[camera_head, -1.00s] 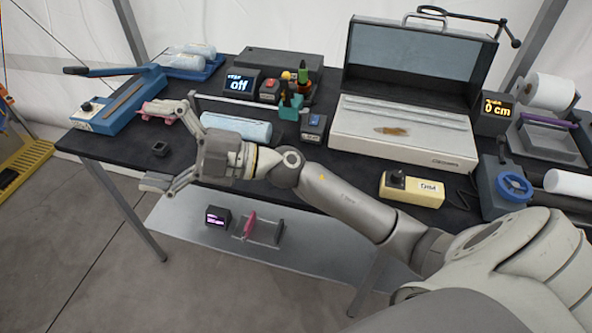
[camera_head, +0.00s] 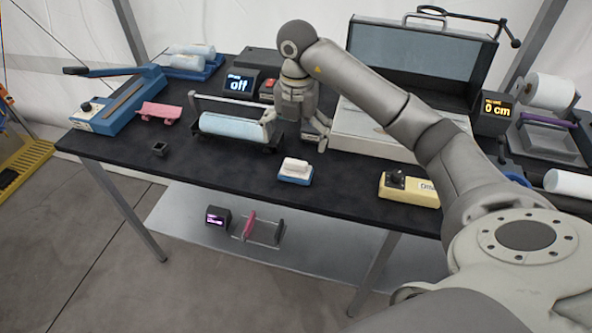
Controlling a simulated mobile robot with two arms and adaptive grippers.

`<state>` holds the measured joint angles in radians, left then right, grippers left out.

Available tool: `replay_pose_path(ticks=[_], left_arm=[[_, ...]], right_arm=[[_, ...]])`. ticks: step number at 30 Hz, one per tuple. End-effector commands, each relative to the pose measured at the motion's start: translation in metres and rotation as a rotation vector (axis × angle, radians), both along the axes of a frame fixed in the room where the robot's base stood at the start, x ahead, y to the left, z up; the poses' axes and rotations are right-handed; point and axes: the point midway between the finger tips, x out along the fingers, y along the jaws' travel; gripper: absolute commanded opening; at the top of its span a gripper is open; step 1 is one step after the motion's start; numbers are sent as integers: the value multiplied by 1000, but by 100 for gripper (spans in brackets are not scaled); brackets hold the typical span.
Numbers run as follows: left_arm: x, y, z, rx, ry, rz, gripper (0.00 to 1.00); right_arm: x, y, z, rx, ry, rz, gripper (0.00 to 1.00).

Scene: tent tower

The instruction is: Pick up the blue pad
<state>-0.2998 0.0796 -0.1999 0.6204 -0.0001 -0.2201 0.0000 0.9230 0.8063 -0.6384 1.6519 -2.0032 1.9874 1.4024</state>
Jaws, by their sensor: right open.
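A small blue pad (camera_head: 294,180) with a white block-shaped top lies on the black table near its front edge, right of the middle. My right gripper (camera_head: 297,135) is open and points down over the table behind the pad. Its fingers are spread, with nothing seen between them. The left fingertip is close to the right end of a light-blue roll (camera_head: 230,125) in a dark holder; I cannot tell if they touch. My left gripper is out of view.
A yellow box (camera_head: 408,190) with a black knob stands to the right of the pad. A pink piece (camera_head: 159,112) and a small dark cube (camera_head: 159,149) lie to the left. The table front between the cube and the pad is clear.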

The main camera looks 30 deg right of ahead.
Motion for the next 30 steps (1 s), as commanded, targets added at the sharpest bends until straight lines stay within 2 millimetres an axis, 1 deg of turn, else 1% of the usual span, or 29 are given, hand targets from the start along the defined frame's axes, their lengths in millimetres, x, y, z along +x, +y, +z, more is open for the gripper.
replay_pose_path(ticks=[2,9,14,17,21,24,27,30], left_arm=[[0,0,2,0,0,0,32],[0,0,9,0,0,0,32],[0,0,11,0,0,0,32],[0,0,17,0,0,0,32],[0,0,27,0,0,0,32],[0,0,28,0,0,0,32],[0,0,29,0,1,0,32],[0,0,28,0,1,0,32]], right_arm=[[-1,-4,-7,-13,10,-10,100],[-1,-3,-44,-11,11,-8,100],[-1,-3,-55,-10,9,-7,100],[0,-3,-65,-9,11,-8,100],[3,-2,-86,-8,11,-7,100],[4,-3,-100,-8,9,-6,100],[4,-3,-106,-9,7,-5,100],[4,-3,-107,-9,6,-5,100]])
